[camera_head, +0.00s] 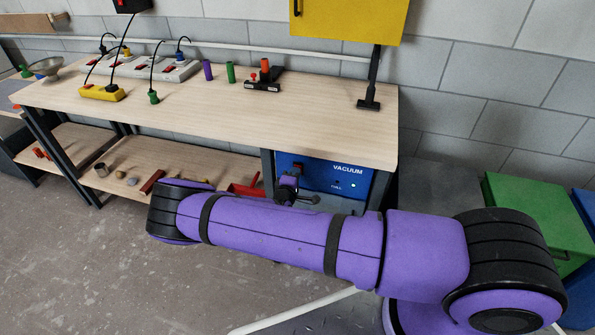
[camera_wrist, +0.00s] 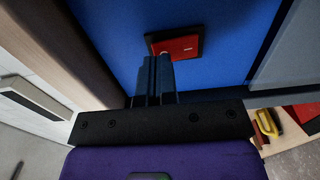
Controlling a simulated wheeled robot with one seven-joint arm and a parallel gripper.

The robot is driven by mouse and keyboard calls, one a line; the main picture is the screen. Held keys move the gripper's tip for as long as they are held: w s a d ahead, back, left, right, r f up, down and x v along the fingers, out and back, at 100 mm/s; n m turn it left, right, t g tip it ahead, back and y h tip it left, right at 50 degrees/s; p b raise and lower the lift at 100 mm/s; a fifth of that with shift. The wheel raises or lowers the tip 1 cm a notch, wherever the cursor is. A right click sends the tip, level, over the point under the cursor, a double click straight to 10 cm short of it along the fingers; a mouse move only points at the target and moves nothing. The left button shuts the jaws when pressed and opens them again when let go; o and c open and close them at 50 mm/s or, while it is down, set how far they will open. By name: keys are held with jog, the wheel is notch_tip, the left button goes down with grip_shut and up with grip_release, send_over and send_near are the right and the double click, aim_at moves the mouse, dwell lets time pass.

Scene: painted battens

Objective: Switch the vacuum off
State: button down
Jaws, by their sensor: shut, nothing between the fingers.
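The vacuum is a blue box (camera_head: 350,177) under the right end of the workbench, with the white word VACUUM on its front. In the wrist view the blue panel (camera_wrist: 110,30) carries a red rocker switch (camera_wrist: 180,46) in a black frame. My gripper (camera_wrist: 155,60) is shut and empty, its fingertips at the lower left edge of the switch. I cannot tell if they touch it.
The workbench top (camera_head: 200,110) is above the box. A lower shelf (camera_head: 130,160) holds small loose parts. A green bin (camera_head: 540,220) is at the right. A grey floor lies in front.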

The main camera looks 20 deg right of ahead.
jog(key=shift+x, duration=0.8)
dwell(0.9)
jog(key=v, duration=0.7)
dwell(0.6)
dwell(0.3)
